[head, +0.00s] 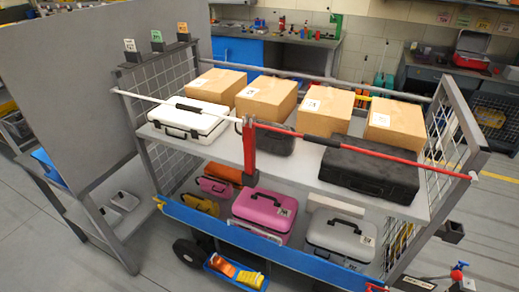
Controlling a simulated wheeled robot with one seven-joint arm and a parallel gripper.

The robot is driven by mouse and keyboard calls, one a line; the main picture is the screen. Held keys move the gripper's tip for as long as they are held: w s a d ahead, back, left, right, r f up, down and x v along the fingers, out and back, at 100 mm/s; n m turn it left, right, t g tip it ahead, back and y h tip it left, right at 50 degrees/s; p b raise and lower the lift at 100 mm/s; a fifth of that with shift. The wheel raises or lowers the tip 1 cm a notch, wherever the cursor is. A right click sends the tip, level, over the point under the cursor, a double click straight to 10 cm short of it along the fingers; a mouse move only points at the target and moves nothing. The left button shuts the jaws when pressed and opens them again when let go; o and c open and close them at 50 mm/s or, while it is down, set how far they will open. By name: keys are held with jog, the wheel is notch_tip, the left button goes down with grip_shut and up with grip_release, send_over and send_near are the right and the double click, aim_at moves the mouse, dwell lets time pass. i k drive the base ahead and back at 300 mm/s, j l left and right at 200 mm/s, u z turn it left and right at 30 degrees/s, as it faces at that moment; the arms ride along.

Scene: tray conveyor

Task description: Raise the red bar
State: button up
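The red bar (390,156) runs along the front of the cart's upper shelf. It reaches from a red upright post (250,150) near the middle to the mesh side frame (455,135) at the right. It has a black sleeve (325,140) near the post and a pale tip at its right end. It lies down, roughly level, in front of the black case (368,178). A similar white bar (150,97) with a black sleeve spans the left half. I cannot make out my gripper in this view.
Cardboard boxes (325,108) stand behind the bars, with a white case (188,122) at left. Pink (262,212) and grey cases (340,236) sit on the lower shelf behind a blue front rail (250,240). A large grey panel (85,85) stands at left. Open floor lies at right.

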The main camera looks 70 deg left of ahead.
aim_at(335, 144)
jog(key=u, duration=1.95)
jog(key=i+u, duration=0.25)
jog(key=u, duration=0.2)
jog(key=i+u, duration=0.25)
jog(key=u, duration=0.15)
jog(key=i+l+u, duration=0.1)
jog(key=u, duration=0.35)
jog(key=i, duration=0.1)
